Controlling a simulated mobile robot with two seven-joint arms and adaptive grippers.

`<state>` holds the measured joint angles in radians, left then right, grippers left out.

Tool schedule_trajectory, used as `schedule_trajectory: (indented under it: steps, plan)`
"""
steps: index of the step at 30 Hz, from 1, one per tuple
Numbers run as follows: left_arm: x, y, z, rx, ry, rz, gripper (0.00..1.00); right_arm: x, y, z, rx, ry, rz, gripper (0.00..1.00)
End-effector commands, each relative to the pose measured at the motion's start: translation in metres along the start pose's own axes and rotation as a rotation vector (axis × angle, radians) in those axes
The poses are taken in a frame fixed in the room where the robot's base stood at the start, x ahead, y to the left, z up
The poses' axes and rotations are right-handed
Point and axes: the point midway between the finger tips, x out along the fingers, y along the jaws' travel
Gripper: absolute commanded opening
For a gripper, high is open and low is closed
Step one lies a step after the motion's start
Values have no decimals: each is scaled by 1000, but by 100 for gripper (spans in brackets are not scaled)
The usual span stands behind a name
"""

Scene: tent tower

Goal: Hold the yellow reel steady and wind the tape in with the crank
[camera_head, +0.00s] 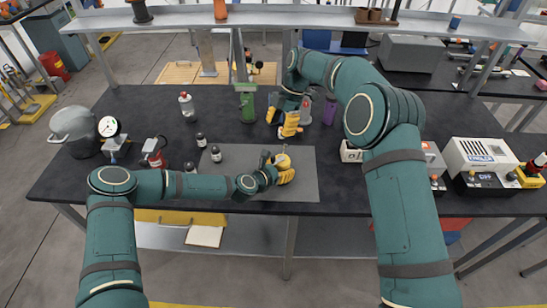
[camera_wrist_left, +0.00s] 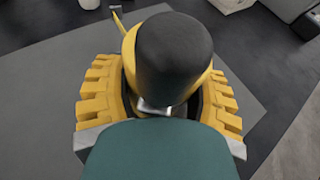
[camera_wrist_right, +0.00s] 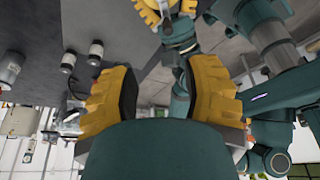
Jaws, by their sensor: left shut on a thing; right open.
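The yellow reel (camera_head: 282,159) stands on the grey mat (camera_head: 302,185) near the table's front edge. In the left wrist view the reel (camera_wrist_left: 130,48) shows behind its rounded black grip (camera_wrist_left: 172,58). My left gripper (camera_head: 279,172) is shut around that grip, one yellow ribbed finger on each side. A thin yellow piece, possibly the crank, sticks out at upper left in that view. My right gripper (camera_head: 288,124) is open and empty, behind the reel and apart from it; its parted fingers also show in the right wrist view (camera_wrist_right: 155,88). I cannot make out the tape.
Small dark bottles (camera_head: 216,154) stand left of and on the mat. A green bottle (camera_head: 247,107) and a purple bottle (camera_head: 329,109) stand behind. A white machine (camera_head: 484,157) is at the right. The mat's right part is clear.

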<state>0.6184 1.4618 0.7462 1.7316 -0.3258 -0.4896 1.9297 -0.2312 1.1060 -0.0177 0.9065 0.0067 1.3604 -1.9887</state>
Motion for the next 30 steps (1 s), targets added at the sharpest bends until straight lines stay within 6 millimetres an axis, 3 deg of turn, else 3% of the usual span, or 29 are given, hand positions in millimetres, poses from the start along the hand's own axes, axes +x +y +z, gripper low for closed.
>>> schedule_trajectory:
  steps: [7,17,20,30]
  plan:
    - [0,1,-1,-1,1,2,16,1,4,6,-233,18,-97,46]
    - [0,1,-1,-1,1,2,16,9,1,8,-308,30,-131,46]
    - [0,1,-1,-1,1,2,16,20,-1,7,-307,30,-131,46]
    - [0,1,-1,-1,1,1,16,84,-9,6,-305,30,-130,46]
